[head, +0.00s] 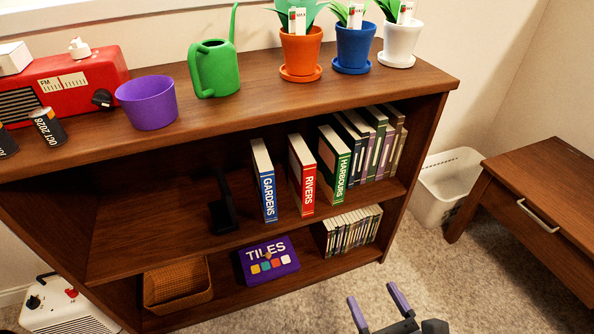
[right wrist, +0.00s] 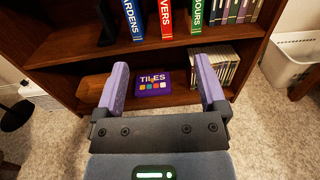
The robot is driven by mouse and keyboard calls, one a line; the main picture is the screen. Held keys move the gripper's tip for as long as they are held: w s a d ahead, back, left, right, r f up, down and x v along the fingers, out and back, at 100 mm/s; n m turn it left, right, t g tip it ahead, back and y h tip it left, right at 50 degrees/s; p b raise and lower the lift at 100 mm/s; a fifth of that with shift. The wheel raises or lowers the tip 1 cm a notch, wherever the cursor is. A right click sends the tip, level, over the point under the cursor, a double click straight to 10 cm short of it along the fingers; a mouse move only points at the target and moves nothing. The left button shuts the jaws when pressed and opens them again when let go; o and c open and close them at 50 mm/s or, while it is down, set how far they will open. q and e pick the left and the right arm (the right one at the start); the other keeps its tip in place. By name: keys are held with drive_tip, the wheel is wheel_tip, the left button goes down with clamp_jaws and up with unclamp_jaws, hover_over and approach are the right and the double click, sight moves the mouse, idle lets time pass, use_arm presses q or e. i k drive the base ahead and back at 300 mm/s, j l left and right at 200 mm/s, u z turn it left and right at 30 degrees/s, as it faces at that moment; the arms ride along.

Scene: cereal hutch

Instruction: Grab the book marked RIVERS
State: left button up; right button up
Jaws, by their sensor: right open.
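The book marked RIVERS (head: 307,183) has a red spine and stands upright on the middle shelf, between the blue GARDENS book (head: 267,190) and the green HARBOURS book (head: 339,175), with gaps on both sides. The lower part of the RIVERS spine (right wrist: 166,20) shows at the top of the right wrist view. My right gripper (head: 378,303) is open and empty, in front of the hutch and below the book, apart from it. Its two purple fingers (right wrist: 159,82) show in the right wrist view. My left gripper is not in view.
A black bookend (head: 224,205) stands left of GARDENS; several books (head: 378,145) pack the shelf right of HARBOURS. Below are a TILES box (head: 269,262), a basket (head: 177,287) and thin cases (head: 350,230). The hutch top (head: 270,95) overhangs. A drawer table (head: 545,200) stands at right.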

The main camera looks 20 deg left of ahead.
sight(302, 165)
drive_tip(key=i+j, duration=0.75)
